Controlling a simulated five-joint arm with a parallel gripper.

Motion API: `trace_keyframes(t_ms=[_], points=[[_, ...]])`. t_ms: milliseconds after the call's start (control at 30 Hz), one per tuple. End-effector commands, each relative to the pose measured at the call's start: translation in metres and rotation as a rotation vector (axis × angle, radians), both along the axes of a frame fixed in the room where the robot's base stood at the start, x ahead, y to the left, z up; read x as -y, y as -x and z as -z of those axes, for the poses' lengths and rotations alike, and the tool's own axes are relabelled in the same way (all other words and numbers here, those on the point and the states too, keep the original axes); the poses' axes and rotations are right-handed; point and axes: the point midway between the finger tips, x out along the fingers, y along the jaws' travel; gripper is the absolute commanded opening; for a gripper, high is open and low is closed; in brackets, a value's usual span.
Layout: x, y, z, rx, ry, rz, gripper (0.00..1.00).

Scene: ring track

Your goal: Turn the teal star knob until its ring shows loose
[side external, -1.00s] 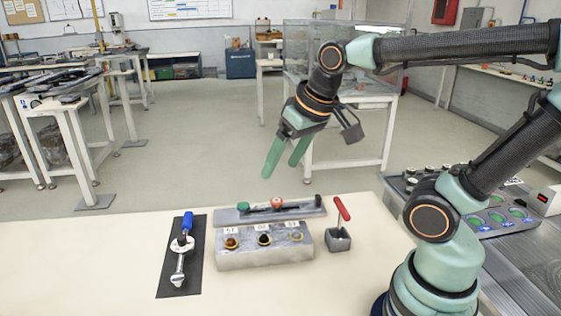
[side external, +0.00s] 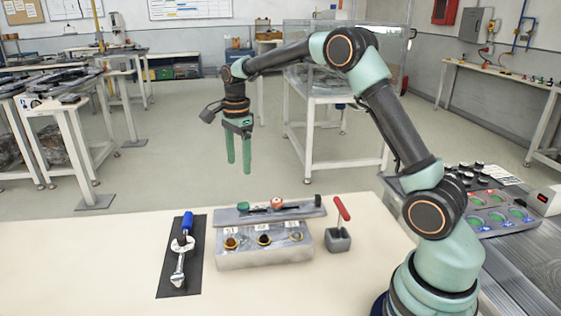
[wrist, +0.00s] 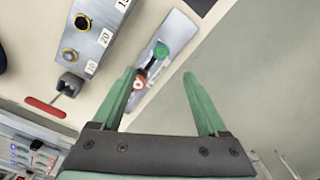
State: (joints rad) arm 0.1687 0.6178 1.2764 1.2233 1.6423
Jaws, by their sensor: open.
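A green-teal knob-like piece (side external: 246,208) is on the long grey tray (side external: 222,217) behind the block; I cannot make out a star shape or a ring state. In the wrist view the green piece (wrist: 161,50) shows as a rounded head at the tray, between and beyond my finger tips. My gripper (side external: 239,167) points straight down, above and behind the tray, touching nothing. In the wrist view its two green fingers (wrist: 160,73) are apart and empty.
An orange-red piece (side external: 277,203) is farther right on the tray. A grey block (side external: 265,252) with several labelled sockets stands in front. A red-handled holder (side external: 339,239) is to the right, a wrench on a black mat (side external: 179,283) to the left. A lit panel (side external: 490,205) is far right.

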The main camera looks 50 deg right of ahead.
Motion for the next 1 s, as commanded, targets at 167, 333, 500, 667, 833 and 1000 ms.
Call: trace_keyframes(t_ms=[167, 333, 500, 667, 833, 1000], points=[[0.005, -0.006, 0.015, -0.025, -0.005, 0.091, 0.76], [0.006, -0.007, 0.029, -0.027, -0.006, 0.100, 0.76], [0.005, -0.006, 0.060, -0.029, -0.005, 0.098, 0.76], [0.005, -0.006, 0.091, -0.028, -0.006, 0.097, 0.76], [0.005, -0.006, 0.117, -0.027, -0.006, 0.096, 0.76], [0.005, -0.006, 0.132, -0.025, -0.005, 0.096, 0.76]])
